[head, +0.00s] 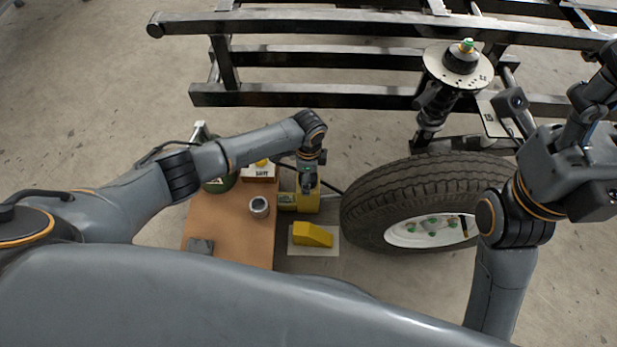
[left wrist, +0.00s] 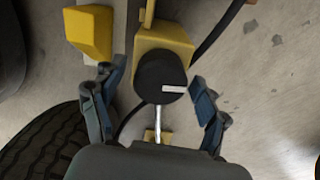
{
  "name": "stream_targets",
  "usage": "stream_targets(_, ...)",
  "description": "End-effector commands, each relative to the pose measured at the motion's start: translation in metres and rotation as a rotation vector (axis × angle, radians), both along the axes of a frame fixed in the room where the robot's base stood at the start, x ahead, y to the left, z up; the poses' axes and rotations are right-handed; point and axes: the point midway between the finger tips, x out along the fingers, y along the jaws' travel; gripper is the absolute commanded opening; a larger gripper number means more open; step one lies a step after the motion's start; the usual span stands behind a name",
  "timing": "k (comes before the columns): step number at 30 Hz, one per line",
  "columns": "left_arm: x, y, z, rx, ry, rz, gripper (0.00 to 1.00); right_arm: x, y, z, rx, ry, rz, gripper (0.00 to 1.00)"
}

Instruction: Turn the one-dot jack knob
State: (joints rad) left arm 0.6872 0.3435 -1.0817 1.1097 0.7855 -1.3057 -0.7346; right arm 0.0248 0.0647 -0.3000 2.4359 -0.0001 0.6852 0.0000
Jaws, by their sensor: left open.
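The yellow jack (head: 302,203) stands on the floor beside the brown board, left of the tyre. In the left wrist view its yellow body (left wrist: 163,40) carries a round black knob (left wrist: 152,72) with a white bar mark; I cannot make out a single dot. A shiny rod runs below the knob. My left gripper (head: 308,186) is over the jack in the head view. In the left wrist view my left gripper (left wrist: 153,88) is open, with one finger on each side of the knob and gaps to it. My right gripper (head: 598,85) is at the right edge, away from the jack; its fingers are unclear.
The tyre (head: 395,190) lies close right of the jack. A yellow wedge (head: 312,234) sits on a pale plate in front. The brown board (head: 232,228) holds a metal cup (head: 259,206). The black frame (head: 320,95) and suspension strut (head: 460,70) are behind.

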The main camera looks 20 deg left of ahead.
Motion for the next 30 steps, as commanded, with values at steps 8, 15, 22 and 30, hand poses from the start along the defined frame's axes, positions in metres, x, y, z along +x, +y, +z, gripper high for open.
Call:
stream_targets(8,0.000,0.000,0.000,0.000,0.000,0.000,0.62,0.000,0.000,0.001,0.000,-0.001,0.000,0.58)
stream_targets(15,0.000,0.000,0.000,0.000,0.000,0.000,0.20,0.000,0.000,0.001,-0.001,-0.001,0.000,0.58)
stream_targets(22,0.000,-0.001,0.001,-0.001,0.001,0.017,0.20,-0.001,0.000,0.004,0.001,-0.003,0.001,0.58)
stream_targets(30,-0.001,-0.001,0.004,-0.002,0.004,0.141,0.20,0.003,-0.002,-0.006,0.005,0.063,0.003,0.58)
